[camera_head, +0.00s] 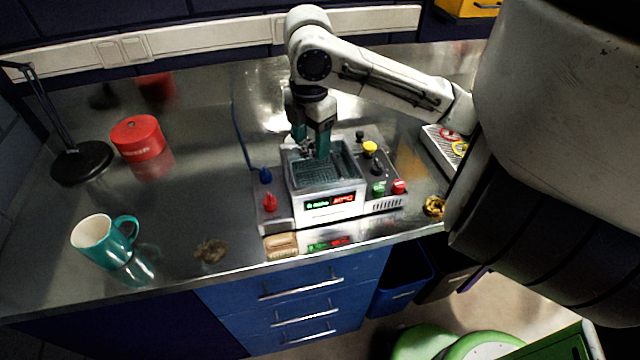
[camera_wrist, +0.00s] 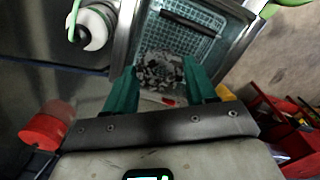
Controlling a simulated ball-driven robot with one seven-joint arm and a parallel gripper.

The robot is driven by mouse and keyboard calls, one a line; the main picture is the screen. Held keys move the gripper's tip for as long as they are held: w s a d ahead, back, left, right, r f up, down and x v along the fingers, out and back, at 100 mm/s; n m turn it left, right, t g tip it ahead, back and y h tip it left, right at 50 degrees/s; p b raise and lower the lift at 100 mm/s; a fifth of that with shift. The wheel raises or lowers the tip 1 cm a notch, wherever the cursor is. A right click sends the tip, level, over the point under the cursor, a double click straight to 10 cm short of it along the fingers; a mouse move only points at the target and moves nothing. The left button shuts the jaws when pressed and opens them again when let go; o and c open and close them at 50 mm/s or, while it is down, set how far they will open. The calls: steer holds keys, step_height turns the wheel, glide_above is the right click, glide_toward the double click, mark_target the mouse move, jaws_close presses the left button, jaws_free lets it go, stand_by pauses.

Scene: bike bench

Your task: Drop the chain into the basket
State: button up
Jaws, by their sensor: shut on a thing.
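The basket (camera_head: 335,175) is a dark mesh tray in the top of a grey machine with red and green displays. It also shows in the wrist view as a teal-grey grid (camera_wrist: 205,45) with a dark handle bar. My gripper (camera_head: 311,148) points down at the back left part of the basket. In the wrist view, my gripper (camera_wrist: 162,85) has its two teal fingers on either side of the chain (camera_wrist: 160,68), a bunched grey metal tangle. The chain is held over the basket's near end. I cannot tell whether it touches the mesh.
The cleaning machine (camera_head: 273,212) has coloured knobs along its sides. A teal mug (camera_head: 96,242), a red tin (camera_head: 137,139), a brown tangle (camera_head: 211,251) and a tan block (camera_head: 281,246) stand or lie on the steel bench. The bench left of the machine is largely clear.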

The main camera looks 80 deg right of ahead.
steer(key=shift+f+b, duration=0.8)
steer(key=shift+f, duration=0.6)
steer(key=o, duration=1.2)
steer(key=shift+s+r, duration=0.1)
step_height(320, 180, up, 11)
steer(key=shift+a+f+p, duration=0.1)
steer(key=shift+f+p, duration=0.05)
steer(key=shift+p, duration=0.25)
